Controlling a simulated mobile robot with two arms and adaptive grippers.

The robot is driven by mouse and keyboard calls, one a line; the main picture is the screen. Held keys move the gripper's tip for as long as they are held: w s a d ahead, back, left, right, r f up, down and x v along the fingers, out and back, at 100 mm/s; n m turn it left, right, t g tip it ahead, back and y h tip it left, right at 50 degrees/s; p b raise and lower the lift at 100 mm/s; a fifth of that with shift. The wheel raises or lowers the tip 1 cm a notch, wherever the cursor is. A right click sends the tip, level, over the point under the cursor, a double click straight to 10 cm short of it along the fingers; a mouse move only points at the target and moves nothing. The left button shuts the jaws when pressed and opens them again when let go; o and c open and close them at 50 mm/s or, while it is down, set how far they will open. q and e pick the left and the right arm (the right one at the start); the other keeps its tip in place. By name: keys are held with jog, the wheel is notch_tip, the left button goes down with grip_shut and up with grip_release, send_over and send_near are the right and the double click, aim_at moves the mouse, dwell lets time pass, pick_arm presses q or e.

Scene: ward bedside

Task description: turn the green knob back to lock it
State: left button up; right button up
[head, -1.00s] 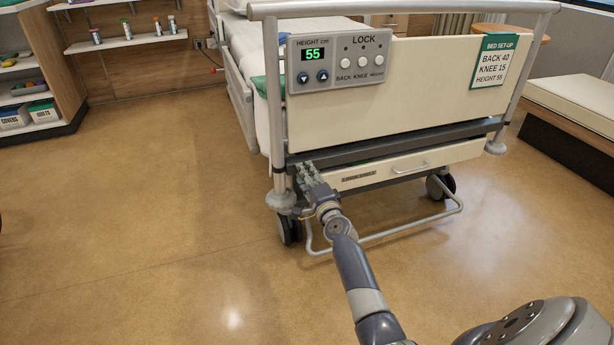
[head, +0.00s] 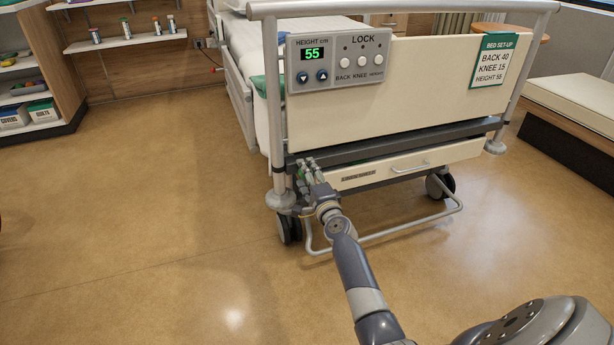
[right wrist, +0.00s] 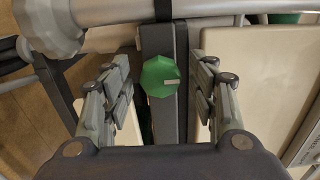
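The green knob (right wrist: 158,75) is a faceted disc on a dark grey bar at the foot of the bed. A short pale mark on its face points toward the right of the right wrist view. My right gripper (right wrist: 163,82) is open, one finger on each side of the knob, with a visible gap on both sides. In the head view my right gripper (head: 309,168) is at the left end of the dark bar under the footboard, and the knob is mostly hidden there. My left gripper is not in view.
The footboard (head: 430,85) carries a control panel (head: 338,62) reading 55 and a bed set-up card (head: 493,62). A closed drawer (head: 410,170) lies right of my right gripper. A bed post (head: 279,150) is close on its left. The floor at left is clear.

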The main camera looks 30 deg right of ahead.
jog(key=v, duration=1.2)
dwell(0.5)
